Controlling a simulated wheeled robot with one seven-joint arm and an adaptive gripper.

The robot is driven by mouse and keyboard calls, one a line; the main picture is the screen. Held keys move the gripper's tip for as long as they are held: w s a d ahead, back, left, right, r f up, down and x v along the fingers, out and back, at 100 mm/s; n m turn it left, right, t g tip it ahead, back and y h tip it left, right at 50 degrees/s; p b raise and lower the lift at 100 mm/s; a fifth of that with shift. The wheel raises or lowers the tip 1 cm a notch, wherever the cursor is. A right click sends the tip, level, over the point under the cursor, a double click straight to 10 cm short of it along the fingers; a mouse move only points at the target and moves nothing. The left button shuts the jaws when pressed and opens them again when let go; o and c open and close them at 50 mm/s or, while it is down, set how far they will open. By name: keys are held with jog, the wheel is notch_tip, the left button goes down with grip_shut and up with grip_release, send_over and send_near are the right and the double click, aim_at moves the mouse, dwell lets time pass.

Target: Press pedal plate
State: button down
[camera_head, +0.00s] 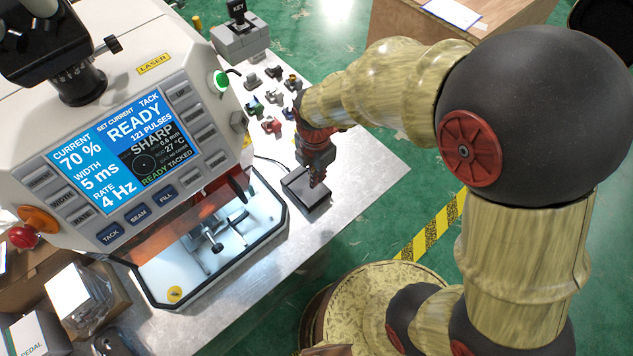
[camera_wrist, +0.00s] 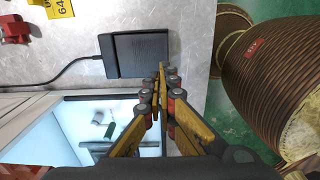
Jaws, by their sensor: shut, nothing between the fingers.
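The pedal plate (camera_head: 305,189) is a dark, flat, ridged black plate on the metal table, right of the laser welding machine. It also shows in the wrist view (camera_wrist: 140,52), with a black cable running off to the left. My gripper (camera_head: 318,184) is shut and empty. In the head view its tips are over the pedal's right part. In the wrist view my gripper (camera_wrist: 161,68) points toward the pedal's lower right edge. I cannot tell whether the fingertips touch the plate.
The laser machine (camera_head: 150,62) stands left, its screen reading READY. Its lit white chamber (camera_head: 178,264) lies close to the pedal. Several small coloured parts (camera_head: 270,124) and a KEY box (camera_head: 240,42) sit behind. The table right of the pedal is clear to its edge.

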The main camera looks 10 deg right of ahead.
jog(key=shift+d+r, duration=0.1)
jog(key=shift+r, duration=1.6)
jog(key=s+d+r+m+t, duration=0.2)
jog(key=s+d+r+m, duration=0.1)
jog(key=r+m, duration=0.4)
jog(key=s+d+r+m+t, duration=0.1)
jog(key=s+d+r+m, duration=0.3)
jog(key=m, duration=0.5)
jog(key=s+d+r+m+t, duration=0.2)
jog(key=s+d+r+m, duration=0.2)
jog(key=d+r+m, duration=0.2)
notch_tip(320, 180, up, 4)
jog(key=m, duration=0.2)
jog(key=shift+s+d+r+m+t, duration=0.2)
jog(key=shift+s+m+t, duration=0.1)
jog(key=shift+m, duration=0.1)
jog(key=shift+a, duration=0.1)
